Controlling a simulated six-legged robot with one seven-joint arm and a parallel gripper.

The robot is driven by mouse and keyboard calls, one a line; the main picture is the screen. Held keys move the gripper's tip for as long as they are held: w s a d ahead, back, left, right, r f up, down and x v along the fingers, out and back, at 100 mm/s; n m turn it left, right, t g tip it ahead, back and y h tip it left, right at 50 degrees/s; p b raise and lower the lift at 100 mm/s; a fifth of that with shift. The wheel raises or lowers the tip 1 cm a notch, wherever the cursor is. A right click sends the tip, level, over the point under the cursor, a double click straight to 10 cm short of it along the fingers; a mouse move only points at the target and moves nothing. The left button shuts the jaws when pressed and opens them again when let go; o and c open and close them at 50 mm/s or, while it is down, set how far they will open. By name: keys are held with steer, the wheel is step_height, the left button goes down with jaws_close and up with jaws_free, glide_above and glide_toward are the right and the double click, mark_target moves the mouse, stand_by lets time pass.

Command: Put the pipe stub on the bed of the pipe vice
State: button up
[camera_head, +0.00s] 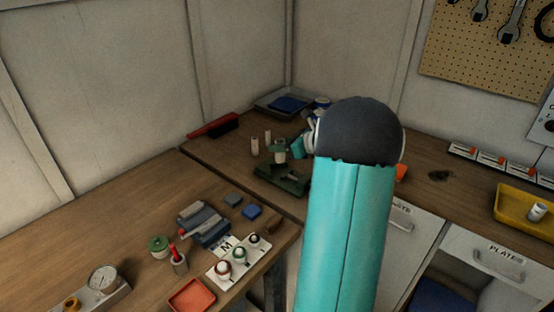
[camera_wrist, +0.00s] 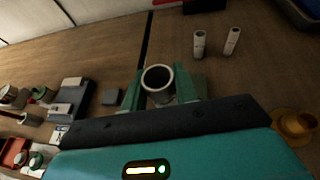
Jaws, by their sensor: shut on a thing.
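The pale, hollow pipe stub (camera_wrist: 158,79) shows its open round end in the wrist view, between the green fingers of my gripper (camera_wrist: 160,92). My gripper is shut on it. In the head view the stub (camera_head: 280,157) looks upright in my gripper (camera_head: 281,149), above the dark green pipe vice (camera_head: 283,182) on the back bench. My arm hides part of the vice's right side. In the wrist view the fingers and stub mostly hide the vice. I cannot tell whether the stub touches the bed.
Two pale cylinders (camera_wrist: 199,43) (camera_wrist: 232,40) stand close beyond the vice. A red item (camera_head: 213,125) and a dark tray (camera_head: 287,104) lie behind. The left bench holds a grey fixture (camera_head: 205,225), a gauge (camera_head: 103,279) and an orange tray (camera_head: 191,296). A yellow tray (camera_head: 523,210) is right.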

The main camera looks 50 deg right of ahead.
steer(key=w+f, duration=0.1)
steer(key=w+d+f, duration=0.1)
steer(key=f, duration=0.1)
steer(key=w+d+f, duration=0.1)
steer(key=shift+d+f, duration=0.1)
steer(key=shift+f, duration=1.75)
steer(key=shift+f, duration=0.2)
steer(key=o, duration=0.9)
steer(key=shift+o, duration=0.2)
steer(key=shift+r, duration=0.1)
